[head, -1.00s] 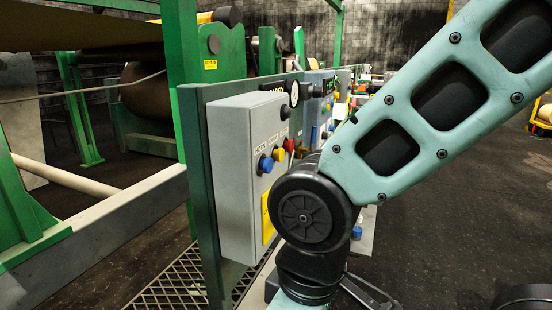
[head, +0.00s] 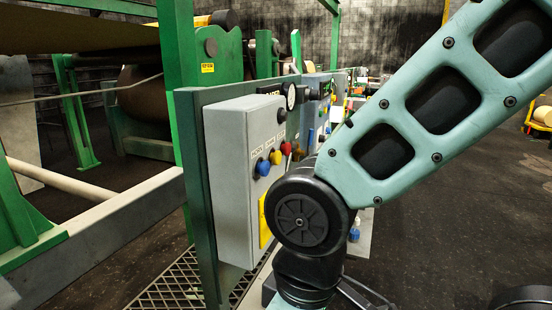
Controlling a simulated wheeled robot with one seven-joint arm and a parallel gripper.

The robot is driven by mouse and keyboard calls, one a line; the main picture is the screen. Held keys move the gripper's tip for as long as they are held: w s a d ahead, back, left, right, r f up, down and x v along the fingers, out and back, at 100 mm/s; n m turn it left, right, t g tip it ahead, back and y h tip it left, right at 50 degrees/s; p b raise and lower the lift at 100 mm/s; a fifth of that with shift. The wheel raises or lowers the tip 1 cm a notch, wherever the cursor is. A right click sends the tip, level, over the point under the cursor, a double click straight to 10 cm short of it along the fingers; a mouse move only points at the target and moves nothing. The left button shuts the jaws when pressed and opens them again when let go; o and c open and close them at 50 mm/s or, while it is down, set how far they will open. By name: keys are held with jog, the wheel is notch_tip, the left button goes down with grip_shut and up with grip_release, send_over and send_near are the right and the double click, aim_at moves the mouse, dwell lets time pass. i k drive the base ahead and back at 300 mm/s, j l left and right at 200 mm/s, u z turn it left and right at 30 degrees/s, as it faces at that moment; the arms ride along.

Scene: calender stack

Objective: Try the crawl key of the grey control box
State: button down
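The grey control box (head: 228,185) is mounted on a green upright panel left of my arm. Its narrow button face is seen at a steep angle. It carries a blue button (head: 262,167), a yellow button (head: 275,157), a red button (head: 286,148) and a black knob (head: 281,115). Small labels sit above the buttons, too small and slanted for me to tell which marks crawl. A yellow plate (head: 264,222) is low on the same face, partly hidden by my arm. My arm's joint is in front of the lower right of the box. My gripper is not in view.
More control boxes (head: 315,100) with coloured buttons stand behind along the panel row. A green frame post (head: 178,90) and a grey rail (head: 110,230) are at left. A metal grating (head: 175,285) lies below the box. Dark floor (head: 450,220) is open at right.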

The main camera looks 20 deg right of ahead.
aim_at(275, 158)
jog(key=k+j+z, duration=0.1)
jog(key=j, duration=0.25)
jog(key=j+z, duration=0.1)
jog(key=j, duration=0.25)
jog(key=k+j+z, duration=0.1)
jog(key=j, duration=0.25)
jog(key=k+j+z, duration=0.15)
jog(key=j, duration=0.2)
